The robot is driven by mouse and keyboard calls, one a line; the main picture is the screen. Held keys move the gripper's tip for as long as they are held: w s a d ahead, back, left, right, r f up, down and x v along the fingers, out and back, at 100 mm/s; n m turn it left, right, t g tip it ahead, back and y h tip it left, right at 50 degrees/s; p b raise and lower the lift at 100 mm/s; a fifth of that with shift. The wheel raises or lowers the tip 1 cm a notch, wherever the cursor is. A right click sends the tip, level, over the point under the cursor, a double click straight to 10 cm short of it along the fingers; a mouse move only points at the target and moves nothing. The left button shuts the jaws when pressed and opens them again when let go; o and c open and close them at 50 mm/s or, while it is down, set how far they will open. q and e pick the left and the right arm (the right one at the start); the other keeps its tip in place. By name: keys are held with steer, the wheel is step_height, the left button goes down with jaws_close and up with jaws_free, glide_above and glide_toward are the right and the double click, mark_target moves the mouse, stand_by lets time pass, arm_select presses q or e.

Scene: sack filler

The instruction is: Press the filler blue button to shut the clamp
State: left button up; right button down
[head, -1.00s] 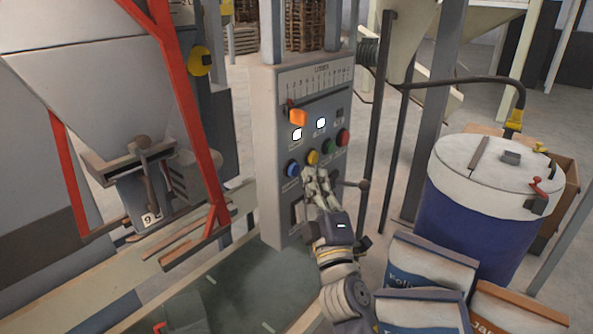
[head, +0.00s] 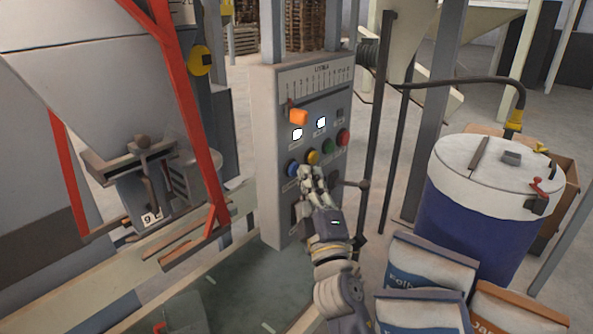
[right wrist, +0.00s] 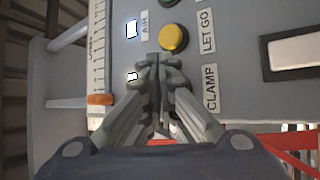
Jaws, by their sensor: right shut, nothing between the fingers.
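The filler's grey control panel (head: 268,130) stands upright in the middle of the head view. Its blue button (head: 291,169) is at the left end of the lower button row and is visible there. The right wrist view shows the CLAMP label (right wrist: 210,88), but the blue button is hidden behind my fingers. My right gripper (head: 309,173) is shut and empty, its fingertips just right of the blue button and below the yellow button (head: 313,157). I cannot tell whether they touch the panel. The filling spout (head: 133,190) is at left. My left gripper is not in view.
Green (head: 327,146) and red (head: 343,137) buttons sit right of the yellow one. An orange lever handle (head: 298,117) juts out above the row. A dark knobbed lever (head: 363,184) stands right of my gripper. Filled sacks (head: 430,262) and a blue drum (head: 470,215) occupy the right.

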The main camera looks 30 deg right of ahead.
steer(key=shift+w+a, duration=0.15)
steer(key=shift+w, duration=0.2)
steer(key=shift+s, duration=0.15)
stand_by(0.3)
steer(key=shift+s+d, duration=0.4)
steer(key=shift+s, duration=0.4)
steer(key=s, duration=0.1)
steer(key=s+d, duration=0.1)
steer(key=s, duration=0.1)
steer(key=s+d, duration=0.1)
steer(key=s, duration=0.1)
steer(key=shift+s+d+p, duration=0.15)
steer(key=shift+s+p, duration=0.1)
steer(key=shift+p, duration=0.05)
steer(key=shift+f, duration=0.1)
stand_by(0.4)
